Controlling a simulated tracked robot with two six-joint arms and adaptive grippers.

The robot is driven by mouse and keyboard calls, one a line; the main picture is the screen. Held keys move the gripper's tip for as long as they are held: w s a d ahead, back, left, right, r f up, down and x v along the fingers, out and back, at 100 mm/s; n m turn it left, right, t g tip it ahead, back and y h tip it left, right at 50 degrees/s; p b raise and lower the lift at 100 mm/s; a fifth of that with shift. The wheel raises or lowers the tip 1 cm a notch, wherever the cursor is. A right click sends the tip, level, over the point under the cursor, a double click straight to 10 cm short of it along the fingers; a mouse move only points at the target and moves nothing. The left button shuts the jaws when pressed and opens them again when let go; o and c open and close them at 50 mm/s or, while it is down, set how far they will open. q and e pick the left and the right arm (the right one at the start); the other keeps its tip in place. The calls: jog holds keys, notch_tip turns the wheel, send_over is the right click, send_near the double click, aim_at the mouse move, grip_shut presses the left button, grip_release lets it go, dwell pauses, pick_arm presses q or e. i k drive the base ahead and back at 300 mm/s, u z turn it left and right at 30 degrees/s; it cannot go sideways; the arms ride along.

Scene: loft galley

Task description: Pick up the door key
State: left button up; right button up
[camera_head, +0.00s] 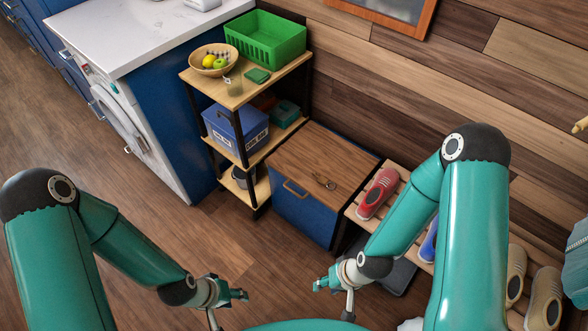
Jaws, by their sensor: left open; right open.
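Another small item (228,80) lies near the front edge of the top shelf, also too small to identify. My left gripper (240,296) is open and empty, low in the picture over the floor, left of the cabinet. My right gripper (322,284) is open and empty, in front of the cabinet and apart from both items.
The shelf unit's top holds a fruit bowl (213,60), a green basket (265,38) and a flat green item (257,75). A blue bin (236,130) sits below. A shoe rack with a red shoe (377,194) stands right of the cabinet. The floor in front is clear.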

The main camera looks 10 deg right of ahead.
aim_at(323, 180)
jog(key=u, duration=0.2)
jog(key=i, duration=1.2)
jog(key=z, duration=0.65)
